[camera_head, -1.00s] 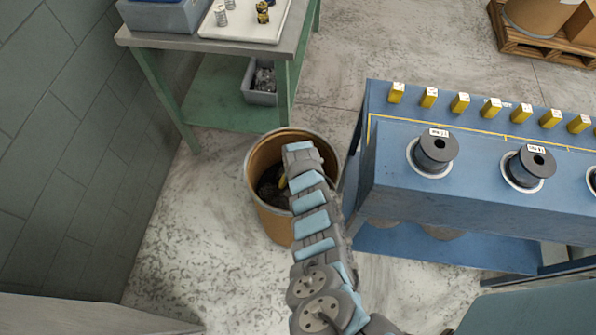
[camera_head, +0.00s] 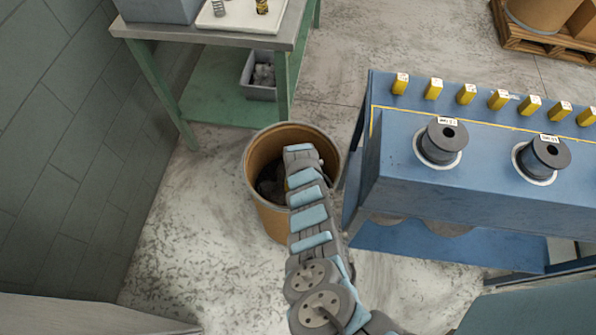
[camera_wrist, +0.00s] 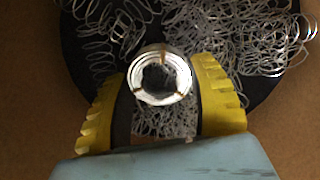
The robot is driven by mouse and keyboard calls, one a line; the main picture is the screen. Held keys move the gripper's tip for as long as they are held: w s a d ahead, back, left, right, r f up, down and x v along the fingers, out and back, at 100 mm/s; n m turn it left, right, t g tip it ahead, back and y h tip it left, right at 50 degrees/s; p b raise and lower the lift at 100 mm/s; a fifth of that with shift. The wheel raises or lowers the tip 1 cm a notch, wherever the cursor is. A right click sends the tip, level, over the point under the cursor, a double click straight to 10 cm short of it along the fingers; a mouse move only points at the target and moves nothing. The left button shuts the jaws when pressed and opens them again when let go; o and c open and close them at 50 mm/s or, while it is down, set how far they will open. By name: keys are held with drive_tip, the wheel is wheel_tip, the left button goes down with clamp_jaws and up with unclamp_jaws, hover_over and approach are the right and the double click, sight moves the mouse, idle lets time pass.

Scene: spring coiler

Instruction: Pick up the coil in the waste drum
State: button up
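The waste drum (camera_head: 256,160) is a brown open-topped barrel standing on the floor in the head view. My arm reaches down into it and hides much of the inside. In the wrist view my gripper (camera_wrist: 162,70) has two yellow ribbed fingers spread apart, one on each side of the coil (camera_wrist: 160,52). The coil is a shiny round ring of wire with several copper-coloured ties, seen end-on. I cannot tell whether the fingers touch it. Loose tangled wire (camera_wrist: 235,35) lies behind it on a dark surface.
A blue machine (camera_head: 470,195) with black spools and yellow blocks stands close to the right of the drum. A green-legged bench (camera_head: 215,85) stands behind, with a grey bin (camera_head: 258,75) on its lower shelf. A wall (camera_head: 60,140) is at left.

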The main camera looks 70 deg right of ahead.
drive_tip(key=shift+c, duration=1.3)
drive_tip(key=shift+r, duration=0.1)
wheel_tip(320, 180, up, 22)
drive_tip(key=p, duration=1.7)
